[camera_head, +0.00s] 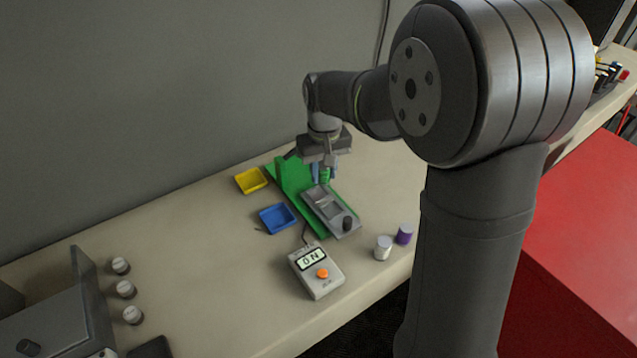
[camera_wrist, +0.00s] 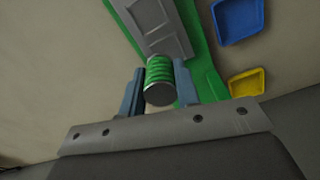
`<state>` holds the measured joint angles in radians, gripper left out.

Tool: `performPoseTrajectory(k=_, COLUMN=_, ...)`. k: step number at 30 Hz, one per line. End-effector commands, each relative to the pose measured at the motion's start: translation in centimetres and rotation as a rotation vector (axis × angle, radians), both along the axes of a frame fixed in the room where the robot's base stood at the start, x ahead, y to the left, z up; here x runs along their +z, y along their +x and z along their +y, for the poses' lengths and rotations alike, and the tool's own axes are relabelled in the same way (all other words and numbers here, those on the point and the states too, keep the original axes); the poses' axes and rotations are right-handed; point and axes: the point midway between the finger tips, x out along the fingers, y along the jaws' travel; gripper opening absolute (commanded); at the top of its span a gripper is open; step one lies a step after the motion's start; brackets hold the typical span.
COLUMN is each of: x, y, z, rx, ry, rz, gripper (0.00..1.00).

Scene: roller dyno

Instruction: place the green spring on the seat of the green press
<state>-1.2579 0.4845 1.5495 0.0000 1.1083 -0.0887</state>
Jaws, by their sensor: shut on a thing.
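The green spring (camera_wrist: 160,72) is between the two blue-grey fingers of my gripper (camera_wrist: 158,92) in the wrist view, with a grey round end facing the camera. In the head view my gripper (camera_head: 324,172) is over the far part of the green press, and the green spring (camera_head: 325,176) shows small between the fingers. The green press (camera_head: 290,182) has a green base and a grey plate with recesses (camera_head: 322,208); it also shows in the wrist view (camera_wrist: 205,70). The seat is not clearly seen. I cannot tell whether the spring touches the press.
A yellow tray (camera_head: 251,180) and a blue tray (camera_head: 277,218) lie left of the press. A grey box reading "ON" (camera_head: 316,270) with an orange button stands in front. A white cylinder (camera_head: 383,247) and a purple cylinder (camera_head: 404,234) stand near the table edge.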

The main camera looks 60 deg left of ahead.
Motion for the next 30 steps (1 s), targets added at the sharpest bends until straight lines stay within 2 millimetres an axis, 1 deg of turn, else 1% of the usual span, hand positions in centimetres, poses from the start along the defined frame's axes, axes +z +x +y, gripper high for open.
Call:
performPoseTrajectory(k=1, x=-0.4, y=-0.4, z=0.5, rx=0.003, ry=0.000, rz=0.000, gripper=0.06)
performPoseTrajectory(k=3, x=-0.7, y=-0.7, z=0.9, rx=0.002, ry=0.001, rz=0.000, gripper=0.06)
performPoseTrajectory(k=8, x=-1.6, y=-0.9, z=1.0, rx=0.000, ry=0.000, rz=0.000, gripper=0.06)
performPoseTrajectory(k=12, x=-3.7, y=-0.9, z=1.0, rx=0.000, ry=-0.003, rz=0.002, gripper=0.06)
performPoseTrajectory(k=15, x=-4.7, y=-0.9, z=1.0, rx=0.000, ry=0.000, rz=0.001, gripper=0.06)
performPoseTrajectory(k=22, x=-4.8, y=-0.8, z=1.0, rx=0.000, ry=0.002, rz=0.000, gripper=0.06)
performPoseTrajectory(k=26, x=-5.1, y=-0.8, z=1.0, rx=0.000, ry=0.001, rz=0.000, gripper=0.06)
performPoseTrajectory(k=27, x=-5.1, y=-0.8, z=1.0, rx=0.000, ry=0.002, rz=0.000, gripper=0.35)
performPoseTrajectory(k=29, x=-5.1, y=-0.8, z=1.0, rx=0.000, ry=0.002, rz=0.000, gripper=0.47)
performPoseTrajectory(k=30, x=-5.1, y=-0.8, z=1.0, rx=0.000, ry=0.002, rz=0.000, gripper=0.51)
